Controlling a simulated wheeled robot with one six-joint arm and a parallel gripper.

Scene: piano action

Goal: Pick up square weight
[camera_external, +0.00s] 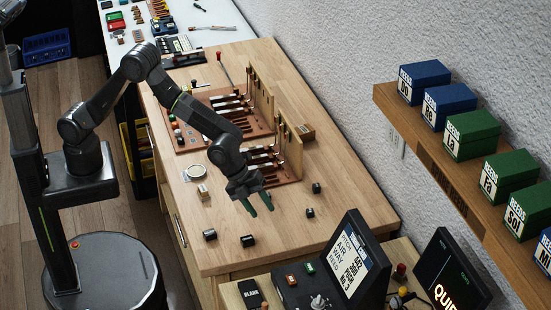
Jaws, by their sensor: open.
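Several small dark weights lie on the wooden bench (285,232). One dark block (316,187) and a small dark block (309,212) lie to the right of my gripper. A rounder dark weight (210,234) and another dark weight (247,240) lie nearer the bench's front edge. They are too small to tell for certain which is the square weight. My gripper (259,207) points down above the bench between these weights. Its green-tipped fingers are apart, with nothing between them, and it touches none of the weights.
The piano action model (222,105) stands behind my gripper. A tilted screen (352,258) stands at the front right. A shelf of boxes (425,83) juts from the wall.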

